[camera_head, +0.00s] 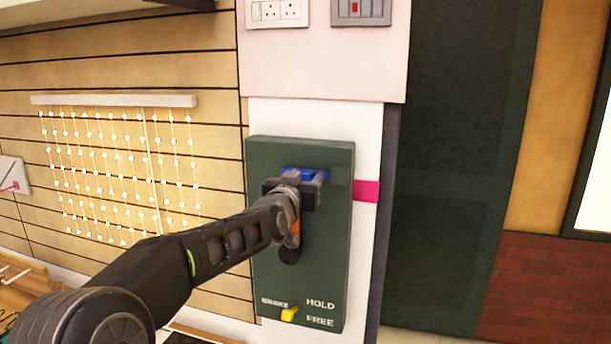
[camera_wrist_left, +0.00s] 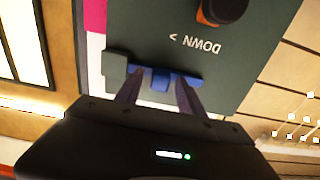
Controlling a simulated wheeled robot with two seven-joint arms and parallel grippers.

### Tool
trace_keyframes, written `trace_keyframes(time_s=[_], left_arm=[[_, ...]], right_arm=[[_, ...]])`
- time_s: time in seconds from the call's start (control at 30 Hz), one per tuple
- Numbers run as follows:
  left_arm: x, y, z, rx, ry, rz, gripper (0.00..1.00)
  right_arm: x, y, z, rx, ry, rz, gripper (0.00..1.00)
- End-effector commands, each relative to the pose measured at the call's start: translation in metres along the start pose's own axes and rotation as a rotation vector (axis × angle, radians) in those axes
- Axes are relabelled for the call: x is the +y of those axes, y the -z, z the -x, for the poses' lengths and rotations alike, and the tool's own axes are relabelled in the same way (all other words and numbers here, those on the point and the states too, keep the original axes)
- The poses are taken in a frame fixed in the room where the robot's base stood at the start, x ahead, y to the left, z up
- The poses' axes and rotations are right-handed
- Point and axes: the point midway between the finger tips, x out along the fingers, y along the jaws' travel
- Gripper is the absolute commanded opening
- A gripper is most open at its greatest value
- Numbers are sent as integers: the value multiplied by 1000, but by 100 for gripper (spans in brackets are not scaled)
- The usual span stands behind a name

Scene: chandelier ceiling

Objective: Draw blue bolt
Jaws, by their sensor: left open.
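The blue bolt (camera_head: 306,170) lies across the upper part of a dark green panel (camera_head: 325,235), partly hidden by my left gripper (camera_head: 298,183). In the left wrist view the blue bolt (camera_wrist_left: 160,78) has a knob or tab at its middle, and a grey-green block (camera_wrist_left: 115,69) is at its left end. My left gripper (camera_wrist_left: 158,92) is open, with one finger on each side of the bolt's middle part. Whether the fingers touch it cannot be told. My right gripper is in neither view.
Below the bolt an orange lever with a black knob (camera_head: 289,256) sticks out, close to my left wrist. A yellow brake lever (camera_head: 289,315) is at the panel's bottom. Sockets (camera_head: 277,12) are above. String lights (camera_head: 120,165) hang at left.

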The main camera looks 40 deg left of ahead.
Motion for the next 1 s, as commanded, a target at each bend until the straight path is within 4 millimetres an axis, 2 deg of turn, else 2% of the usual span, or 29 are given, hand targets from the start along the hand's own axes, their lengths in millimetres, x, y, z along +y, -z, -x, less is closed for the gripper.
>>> trace_keyframes(time_s=[0.17, 0.7, 1.0], left_arm=[[0, 0, 0, 0, 0, 0, 44], [0, 0, 0, 0, 0, 0, 0], [0, 0, 0, -1, -1, 0, 0]], right_arm=[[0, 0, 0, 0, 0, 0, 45], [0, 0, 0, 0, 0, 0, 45], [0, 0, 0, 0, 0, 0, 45]])
